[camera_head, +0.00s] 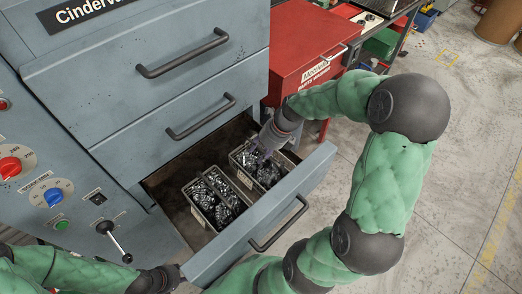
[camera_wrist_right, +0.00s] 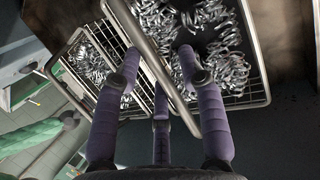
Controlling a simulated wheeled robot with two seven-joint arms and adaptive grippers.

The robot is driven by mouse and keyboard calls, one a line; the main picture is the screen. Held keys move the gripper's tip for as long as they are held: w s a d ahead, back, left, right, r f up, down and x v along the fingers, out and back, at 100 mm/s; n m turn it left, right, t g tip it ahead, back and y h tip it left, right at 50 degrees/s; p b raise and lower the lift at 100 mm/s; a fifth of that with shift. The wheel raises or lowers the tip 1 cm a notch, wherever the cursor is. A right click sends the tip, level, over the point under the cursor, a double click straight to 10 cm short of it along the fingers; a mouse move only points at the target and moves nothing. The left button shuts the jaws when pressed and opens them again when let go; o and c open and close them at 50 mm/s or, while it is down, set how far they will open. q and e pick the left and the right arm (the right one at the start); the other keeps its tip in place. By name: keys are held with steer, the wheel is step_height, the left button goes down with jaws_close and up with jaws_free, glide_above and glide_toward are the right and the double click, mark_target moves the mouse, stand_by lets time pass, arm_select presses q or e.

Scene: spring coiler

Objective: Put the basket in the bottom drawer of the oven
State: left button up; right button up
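The oven's bottom drawer (camera_head: 318,168) is pulled open in the head view. Two wire baskets full of metal coils sit inside it, a nearer one (camera_head: 200,218) and a farther one (camera_head: 238,166). My right gripper (camera_head: 262,150) is low over the farther basket, partly hiding it. In the right wrist view its purple fingers (camera_wrist_right: 162,85) are spread apart, with a basket's metal rim (camera_wrist_right: 145,50) running between them; contact is hard to tell. My left gripper (camera_head: 172,278) is at the bottom edge, outside the drawer, its fingers not clear.
Two closed drawers (camera_head: 150,110) with dark handles are above the open one. A control panel with knobs and a lever (camera_head: 115,240) is at left. A red parts washer (camera_head: 300,50) stands behind the drawer. The floor at right (camera_head: 460,180) is clear.

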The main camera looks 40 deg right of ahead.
steer(key=p+v, duration=0.6)
steer(key=v, duration=0.6)
stand_by(0.3)
